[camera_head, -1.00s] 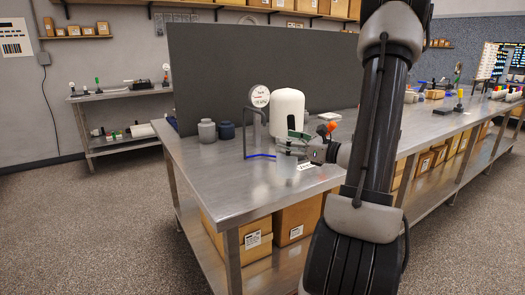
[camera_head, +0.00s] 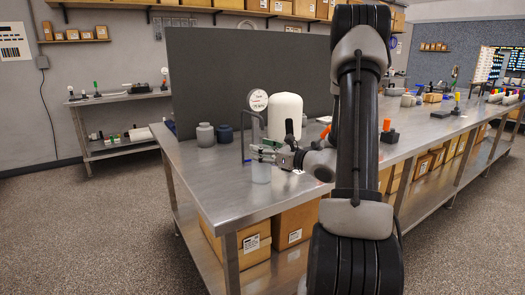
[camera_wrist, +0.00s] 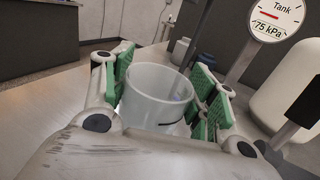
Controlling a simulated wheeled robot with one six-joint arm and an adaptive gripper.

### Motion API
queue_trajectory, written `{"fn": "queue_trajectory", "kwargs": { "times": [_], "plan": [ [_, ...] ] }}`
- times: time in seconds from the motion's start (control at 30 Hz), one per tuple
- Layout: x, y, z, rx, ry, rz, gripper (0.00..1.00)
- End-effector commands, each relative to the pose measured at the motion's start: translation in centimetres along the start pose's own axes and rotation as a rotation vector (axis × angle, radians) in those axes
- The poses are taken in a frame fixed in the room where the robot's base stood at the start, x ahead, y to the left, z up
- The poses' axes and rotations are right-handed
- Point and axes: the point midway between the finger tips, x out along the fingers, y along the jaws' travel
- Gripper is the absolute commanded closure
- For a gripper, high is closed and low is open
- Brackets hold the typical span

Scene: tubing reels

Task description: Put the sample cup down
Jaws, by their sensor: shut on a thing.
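In the head view my gripper (camera_head: 264,156) holds the cup (camera_head: 261,173) over the near left part of the steel table (camera_head: 215,185). I cannot tell whether the cup's bottom touches the tabletop.
A white domed tank (camera_head: 285,117) and a round gauge (camera_head: 258,100) reading 75 kPa stand just behind. A grey jar (camera_head: 205,135) and a dark blue jar (camera_head: 224,134) stand to the left. The tabletop front left is clear.

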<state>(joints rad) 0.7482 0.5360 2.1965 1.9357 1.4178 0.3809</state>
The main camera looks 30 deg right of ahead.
Motion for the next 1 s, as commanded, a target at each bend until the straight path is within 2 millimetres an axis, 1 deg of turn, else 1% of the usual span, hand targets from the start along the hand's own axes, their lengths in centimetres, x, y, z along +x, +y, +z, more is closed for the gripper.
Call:
{"fn": "queue_trajectory", "kwargs": {
  "times": [0.13, 0.17, 0.2, 0.27, 0.3, 0.57, 0.67, 0.77, 0.87, 1.0],
  "plan": [
    [0.0, 0.0, -0.3, 0.000, 0.000, 0.000, 0.85],
    [0.0, 0.0, -0.3, 0.000, 0.000, 0.000, 0.40],
    [0.0, 0.0, -0.3, -0.001, 0.000, 0.000, 0.33],
    [0.0, 0.0, -0.3, -0.001, 0.000, 0.000, 0.22],
    [0.0, 0.0, -0.3, -0.001, 0.000, 0.000, 0.21],
    [0.0, 0.0, -0.3, 0.000, 0.000, 0.000, 0.21],
    [0.0, 0.0, 0.1, -0.001, 0.000, 0.000, 0.21],
    [-1.2, -0.1, 0.0, 0.001, 0.001, -0.002, 0.21],
    [-3.2, -0.1, 0.0, 0.000, 0.001, -0.004, 0.21],
    [-6.5, -0.2, 0.0, 0.000, 0.001, -0.006, 0.21]
  ]
}}
